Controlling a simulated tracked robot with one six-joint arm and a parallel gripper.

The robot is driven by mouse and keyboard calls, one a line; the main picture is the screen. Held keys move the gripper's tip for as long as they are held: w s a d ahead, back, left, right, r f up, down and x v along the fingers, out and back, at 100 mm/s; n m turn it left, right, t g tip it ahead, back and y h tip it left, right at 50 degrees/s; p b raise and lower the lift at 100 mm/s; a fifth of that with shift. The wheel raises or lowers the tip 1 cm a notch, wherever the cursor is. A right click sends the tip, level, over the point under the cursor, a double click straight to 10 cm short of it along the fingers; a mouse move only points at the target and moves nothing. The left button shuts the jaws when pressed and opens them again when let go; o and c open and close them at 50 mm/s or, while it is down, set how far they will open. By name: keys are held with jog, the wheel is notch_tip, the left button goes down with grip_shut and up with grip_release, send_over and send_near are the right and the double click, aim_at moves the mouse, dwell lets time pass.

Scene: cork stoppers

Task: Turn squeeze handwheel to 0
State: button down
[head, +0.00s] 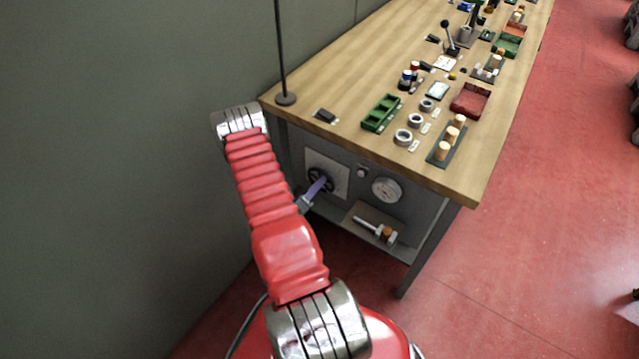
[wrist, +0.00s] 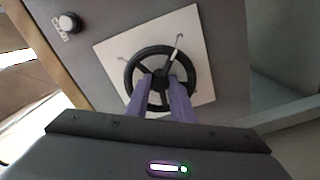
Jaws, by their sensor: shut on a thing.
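The squeeze handwheel (head: 319,178) is a black spoked wheel on a pale square plate, set in the grey panel under the bench. In the wrist view the handwheel (wrist: 135,72) shows from the front, with a white pointer line (wrist: 176,50) running from near its hub up and a little right. Small marks stand on the plate (wrist: 112,48) around the rim; I cannot read them. My gripper (wrist: 164,80) has purple fingers and is shut on the handwheel near its hub. The fingers hide the wheel's lower middle.
A round gauge (head: 387,190) and a small knob (head: 361,172) sit right of the handwheel. A shelf (head: 358,222) with a metal tool lies below. The bench top (head: 345,75) overhangs, and a wall closes off the left. The red floor at right is free.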

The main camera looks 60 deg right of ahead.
jog(key=shift+a+f+n, duration=0.1)
jog(key=shift+a+n, duration=0.05)
jog(key=shift+n, duration=0.25)
jog(key=m, duration=1.9)
jog(key=shift+f, duration=0.1)
dwell(2.9)
dwell(0.5)
